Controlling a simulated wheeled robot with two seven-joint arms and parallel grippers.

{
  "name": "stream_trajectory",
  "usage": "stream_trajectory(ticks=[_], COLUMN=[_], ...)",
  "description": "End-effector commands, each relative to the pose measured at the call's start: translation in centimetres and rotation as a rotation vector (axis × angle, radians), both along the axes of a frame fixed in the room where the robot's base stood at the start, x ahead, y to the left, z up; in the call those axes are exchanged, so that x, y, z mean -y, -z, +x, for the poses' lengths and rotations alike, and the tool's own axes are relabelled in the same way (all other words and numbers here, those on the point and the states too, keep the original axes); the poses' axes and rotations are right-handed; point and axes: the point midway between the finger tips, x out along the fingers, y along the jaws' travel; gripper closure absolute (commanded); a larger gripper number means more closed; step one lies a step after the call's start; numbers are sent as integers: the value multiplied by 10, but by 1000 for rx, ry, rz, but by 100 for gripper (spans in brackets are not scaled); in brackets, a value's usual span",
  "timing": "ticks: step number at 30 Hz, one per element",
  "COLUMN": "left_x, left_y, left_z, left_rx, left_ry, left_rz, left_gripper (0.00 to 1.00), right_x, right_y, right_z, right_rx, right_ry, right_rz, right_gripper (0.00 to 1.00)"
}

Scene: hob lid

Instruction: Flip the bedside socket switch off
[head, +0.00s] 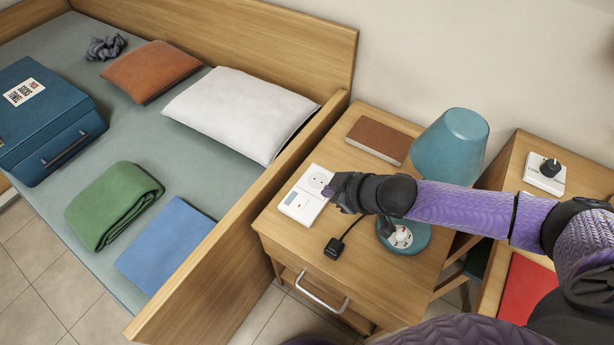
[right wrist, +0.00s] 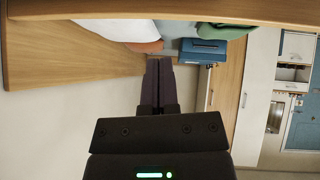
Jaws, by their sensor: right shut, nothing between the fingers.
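The white bedside socket block (head: 303,199) lies on the wooden bedside table (head: 282,242). It has a round outlet at its far end and a switch with a small red mark (head: 297,203) at its near end. My right gripper (head: 335,190) is at the block's right side, its fingertips close to the outlet end. I cannot tell whether they touch the block. In the right wrist view its fingers (right wrist: 159,80) are together and empty, and the block does not show there. The switch's tilt is too small to tell. My left gripper is not in view.
A black plug (head: 334,248) lies on the table in front of my gripper. A teal lamp (head: 450,147) and brown book (head: 380,140) stand behind. The bed rail (head: 235,240) borders the left. Another socket (head: 544,175) with a black plug sits at the right.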

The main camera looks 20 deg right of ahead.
Motion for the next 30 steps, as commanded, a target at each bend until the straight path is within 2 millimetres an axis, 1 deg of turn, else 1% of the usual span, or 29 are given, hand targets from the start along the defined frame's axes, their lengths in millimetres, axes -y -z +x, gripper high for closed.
stream_trajectory(ticks=[8, 11, 14, 18, 25, 27, 30], left_x=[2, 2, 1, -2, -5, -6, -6], left_y=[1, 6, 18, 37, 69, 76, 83], left_z=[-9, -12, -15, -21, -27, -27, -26], left_rx=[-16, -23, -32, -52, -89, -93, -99], left_ry=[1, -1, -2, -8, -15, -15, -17], left_rz=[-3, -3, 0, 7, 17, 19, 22], left_gripper=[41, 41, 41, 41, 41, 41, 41], right_x=[-1, -3, -9, -20, -37, -34, -32], right_y=[3, 10, 24, 48, 83, 95, 106], right_z=[-1, 3, 14, 33, 64, 63, 65], right_rx=[-2, -3, -3, -4, -4, -7, -5], right_ry=[-1, 0, 0, -1, -1, -1, 0], right_rz=[3, 3, 3, 3, 3, 0, 2], right_gripper=[100, 100, 100, 100, 100, 100, 100])
